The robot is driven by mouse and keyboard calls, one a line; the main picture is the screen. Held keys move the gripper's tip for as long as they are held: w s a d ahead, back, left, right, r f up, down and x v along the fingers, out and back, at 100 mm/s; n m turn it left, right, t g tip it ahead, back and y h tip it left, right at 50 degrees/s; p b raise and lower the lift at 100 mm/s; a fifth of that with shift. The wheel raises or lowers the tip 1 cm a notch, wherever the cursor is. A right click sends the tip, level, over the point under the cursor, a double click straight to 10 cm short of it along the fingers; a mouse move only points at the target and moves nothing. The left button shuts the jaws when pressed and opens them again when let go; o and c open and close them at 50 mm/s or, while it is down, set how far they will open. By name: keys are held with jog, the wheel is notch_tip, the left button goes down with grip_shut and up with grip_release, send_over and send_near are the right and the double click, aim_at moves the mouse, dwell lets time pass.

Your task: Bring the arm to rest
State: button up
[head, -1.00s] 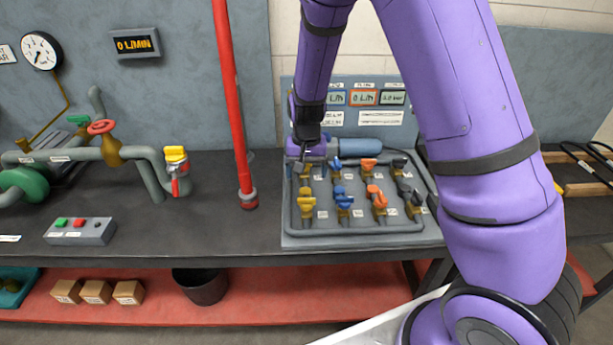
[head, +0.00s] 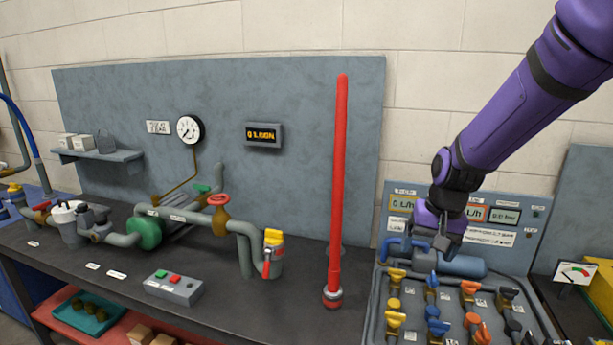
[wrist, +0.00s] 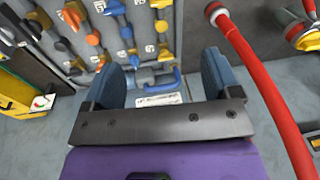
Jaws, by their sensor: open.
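My purple arm comes in from the upper right of the head view. My gripper (head: 436,237) hangs over the back of the valve panel, in front of the upright board with the displays. In the wrist view my gripper (wrist: 158,80) shows its two dark blue fingers wide apart with nothing between them. The valve panel (head: 408,322) carries rows of yellow, blue, orange and dark valves. In the wrist view the panel (wrist: 165,30) appears beyond the fingers. Whether my gripper touches the blue cylinder (head: 462,264) near it cannot be told.
A tall red pipe (head: 338,190) stands left of my gripper; the red pipe also shows in the wrist view (wrist: 262,80). Grey pipework with a gauge (head: 189,130) and a button box (head: 174,287) are farther left. The bench (head: 245,318) is bare left of the red pipe's foot.

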jog(key=s+d+r+n+t, duration=0.1)
jog(key=s+d+r+t, duration=0.1)
jog(key=s+r, duration=0.6)
jog(key=s+d+r+n+t+h, duration=0.1)
jog(key=s+d+r, duration=0.2)
jog(key=s+r, duration=0.5)
jog(key=s, duration=0.8)
jog(key=shift+n+t, duration=0.3)
jog(key=shift+t, duration=0.1)
jog(key=shift+w, duration=0.1)
dwell(0.4)
